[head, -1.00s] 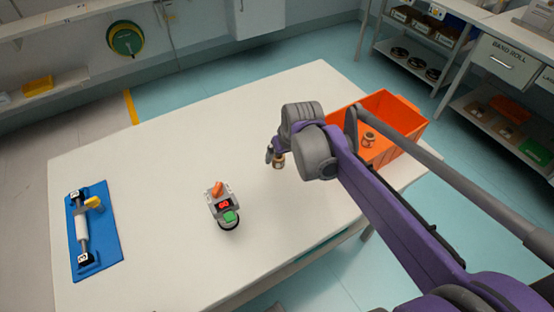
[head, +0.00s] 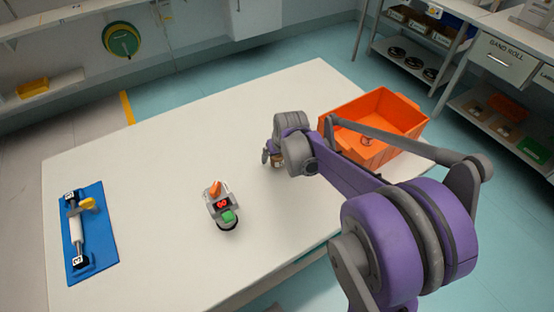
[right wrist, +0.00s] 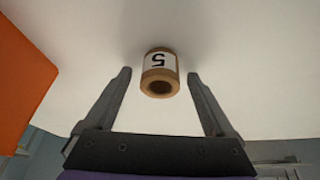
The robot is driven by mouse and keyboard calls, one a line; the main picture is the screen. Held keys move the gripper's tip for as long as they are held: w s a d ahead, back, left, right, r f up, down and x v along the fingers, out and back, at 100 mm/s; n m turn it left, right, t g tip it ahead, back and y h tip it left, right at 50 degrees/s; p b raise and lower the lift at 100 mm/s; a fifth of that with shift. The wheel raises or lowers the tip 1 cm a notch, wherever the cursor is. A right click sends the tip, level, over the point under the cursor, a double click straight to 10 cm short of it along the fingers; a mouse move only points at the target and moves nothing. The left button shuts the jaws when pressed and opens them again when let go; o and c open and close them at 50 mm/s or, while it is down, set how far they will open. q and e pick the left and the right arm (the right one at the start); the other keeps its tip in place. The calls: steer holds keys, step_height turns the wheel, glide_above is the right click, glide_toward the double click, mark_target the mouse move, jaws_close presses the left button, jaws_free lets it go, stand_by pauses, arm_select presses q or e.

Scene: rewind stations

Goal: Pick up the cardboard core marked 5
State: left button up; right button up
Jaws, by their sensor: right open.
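The cardboard core marked 5 (right wrist: 159,72) stands on the white table (head: 150,150). It is a short brown tube with a white label, and the 5 appears upside down in the right wrist view. My right gripper (right wrist: 160,78) is open, with one finger on each side of the core and gaps between the fingers and the core. In the head view the core (head: 277,162) is mostly hidden by my right gripper (head: 270,158). My left gripper is not in view.
An orange bin (head: 407,107) with a core inside stands to the right of my right gripper. A blue board (head: 103,252) with a roller lies at left. Table between is clear.

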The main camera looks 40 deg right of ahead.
steer(key=shift+f, duration=0.2)
steer(key=c, duration=1.4)
steer(key=shift+r, duration=0.1)
